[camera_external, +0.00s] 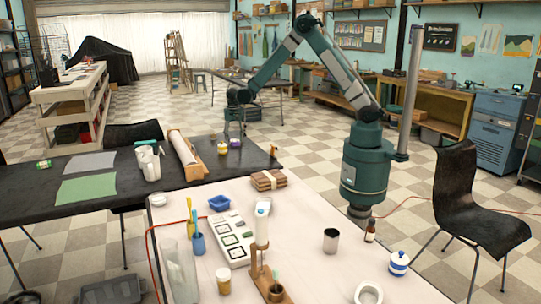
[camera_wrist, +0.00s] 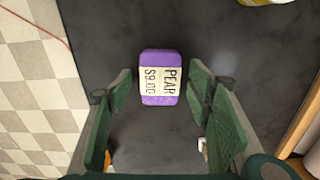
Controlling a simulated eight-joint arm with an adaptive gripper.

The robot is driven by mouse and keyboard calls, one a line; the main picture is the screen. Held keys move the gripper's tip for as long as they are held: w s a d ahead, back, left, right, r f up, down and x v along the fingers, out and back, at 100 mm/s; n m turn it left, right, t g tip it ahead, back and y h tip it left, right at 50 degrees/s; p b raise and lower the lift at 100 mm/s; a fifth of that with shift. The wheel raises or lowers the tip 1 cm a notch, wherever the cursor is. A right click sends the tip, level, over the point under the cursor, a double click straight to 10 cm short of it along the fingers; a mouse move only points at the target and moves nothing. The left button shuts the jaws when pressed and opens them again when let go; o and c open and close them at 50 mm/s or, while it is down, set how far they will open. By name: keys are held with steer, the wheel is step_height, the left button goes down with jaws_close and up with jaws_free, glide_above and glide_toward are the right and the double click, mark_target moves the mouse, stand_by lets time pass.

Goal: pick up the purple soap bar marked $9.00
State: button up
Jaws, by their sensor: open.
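The purple soap bar (camera_wrist: 159,99) lies flat on the dark table. Its pale label reads PEAR and $9.00. In the wrist view it sits between and beyond the fingers of my open gripper (camera_wrist: 160,108), with clear gaps on both sides and the label fully visible. In the external view, a small purple thing (camera_external: 235,142) that looks like the soap shows at the far right part of the black table, just below my gripper (camera_external: 235,128). The gripper is empty and points down over the soap.
A yellow item (camera_external: 222,147) stands close to the soap on the black table (camera_external: 120,186). A paper roll in a wooden holder (camera_external: 187,155) lies to the left. An orange-brown item (camera_external: 273,151) is near the right edge.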

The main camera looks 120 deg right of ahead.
mark_target(234, 140)
steer(key=shift+c, duration=0.5)
steer(key=c, duration=1)
steer(key=shift+o, duration=0.2)
steer(key=shift+r, duration=0.1)
step_height(234, 140, up, 10)
steer(key=p, duration=0.2)
